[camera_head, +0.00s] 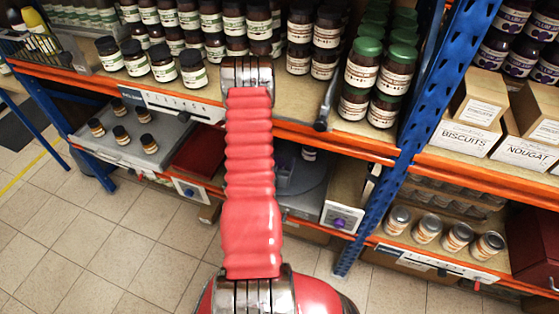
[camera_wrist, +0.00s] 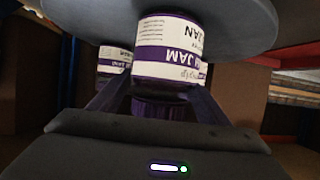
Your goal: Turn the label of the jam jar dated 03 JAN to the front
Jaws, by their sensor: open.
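In the wrist view a jam jar (camera_wrist: 165,60) with a white and purple label stands at a grey round turntable (camera_wrist: 85,15). The picture is upside down; "JAM" and "JAN" can be read on the label, but the day number is not clear. Its dark purple lid (camera_wrist: 160,108) is between the fingers of my gripper (camera_wrist: 157,98), which is open around it. Whether a finger touches it I cannot tell. A second similar jar (camera_wrist: 112,62) is behind it at the left. In the head view the turntable (camera_head: 302,178) is on the lower shelf; my gripper is hidden there.
A control box with a purple knob (camera_head: 342,218) is right of the turntable. A blue upright (camera_head: 400,150) stands beyond it. A dark red tray (camera_head: 200,148) lies to the left. The orange shelf edge (camera_head: 335,142) runs above. Many jars crowd the upper shelf.

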